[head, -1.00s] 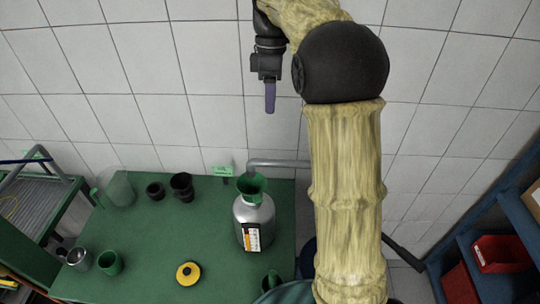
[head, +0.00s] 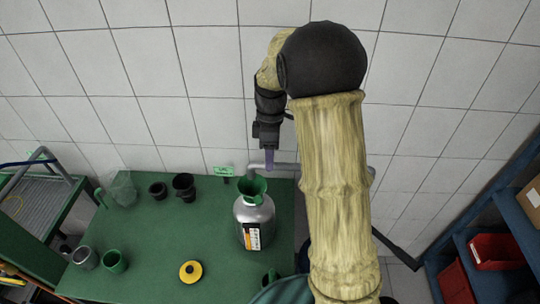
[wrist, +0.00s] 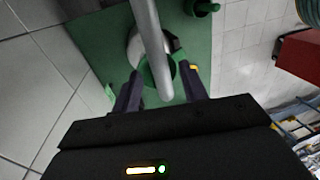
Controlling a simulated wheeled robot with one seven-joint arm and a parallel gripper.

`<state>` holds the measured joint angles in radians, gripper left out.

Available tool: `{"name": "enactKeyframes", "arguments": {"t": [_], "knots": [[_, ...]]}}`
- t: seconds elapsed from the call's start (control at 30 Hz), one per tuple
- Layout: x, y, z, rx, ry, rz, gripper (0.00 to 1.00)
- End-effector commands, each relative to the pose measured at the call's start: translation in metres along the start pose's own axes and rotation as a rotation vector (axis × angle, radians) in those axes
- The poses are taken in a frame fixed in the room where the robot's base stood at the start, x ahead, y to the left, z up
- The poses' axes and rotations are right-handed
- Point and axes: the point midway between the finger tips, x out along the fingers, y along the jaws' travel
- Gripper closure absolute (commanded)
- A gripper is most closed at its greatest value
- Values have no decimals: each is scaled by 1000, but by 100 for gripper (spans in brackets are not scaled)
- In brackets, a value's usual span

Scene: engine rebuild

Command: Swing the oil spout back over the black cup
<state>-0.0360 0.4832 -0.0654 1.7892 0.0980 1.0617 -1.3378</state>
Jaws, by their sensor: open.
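The oil spout, a grey pipe (head: 288,168), reaches across the table's back edge with its end over the green funnel (head: 254,187) in a silver bottle (head: 256,222). Two black cups stand apart at the back of the table, one with a handle (head: 184,184) and a shorter one (head: 158,190); the spout is not over either. My gripper (head: 269,163) points down at the spout near its end. In the wrist view the spout (wrist: 151,45) runs between my open fingers (wrist: 161,90), with a visible gap on each side.
The green table (head: 150,235) also holds a clear jug (head: 122,188), a metal cup (head: 86,258), a green cup (head: 115,261) and a yellow ring-shaped part (head: 190,271). A green label (head: 223,171) stands near the spout. The tiled wall is close behind.

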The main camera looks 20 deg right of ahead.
Motion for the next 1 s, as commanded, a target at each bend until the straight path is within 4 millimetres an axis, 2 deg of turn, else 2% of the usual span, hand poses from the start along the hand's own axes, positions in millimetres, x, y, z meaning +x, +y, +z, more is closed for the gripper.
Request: {"name": "enactKeyframes", "arguments": {"t": [0.17, 0.43, 0.6, 0.67, 1.0], "knots": [[14, -1, 0, 1, 0, -1, 57], [15, 0, 0, 1, 0, 1, 57], [15, 0, 0, 1, 0, 1, 90], [15, 0, 0, 1, 0, 1, 100], [15, -2, 2, -4, -1, 2, 100]]}}
